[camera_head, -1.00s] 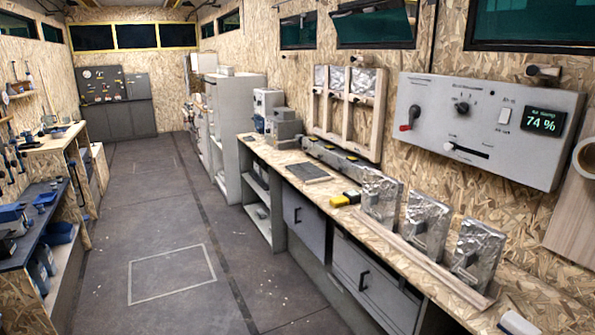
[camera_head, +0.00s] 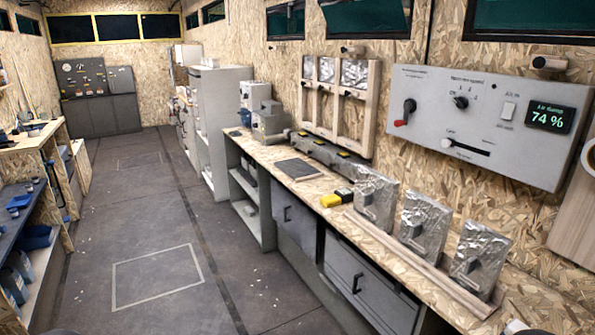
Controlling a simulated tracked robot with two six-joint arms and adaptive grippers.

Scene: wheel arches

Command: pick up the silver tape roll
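I cannot make out a silver tape roll for certain. A pale ring-shaped thing (camera_head: 590,157) is cut off by the right edge, in front of a wooden board; it may be a roll, but its colour looks whitish and most of it is out of view. A small pale piece (camera_head: 515,326) shows at the bottom right, too cut off to name. Neither of my grippers shows. Small dark rounded shapes at the bottom edge may be parts of my arms.
A long chipboard workbench (camera_head: 325,183) runs along the right wall. On it stand several foil-wrapped blocks (camera_head: 423,226) behind a wooden strip, and a yellow-and-black item (camera_head: 332,200). A grey control panel (camera_head: 480,125) hangs above. The floor (camera_head: 150,235) is clear.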

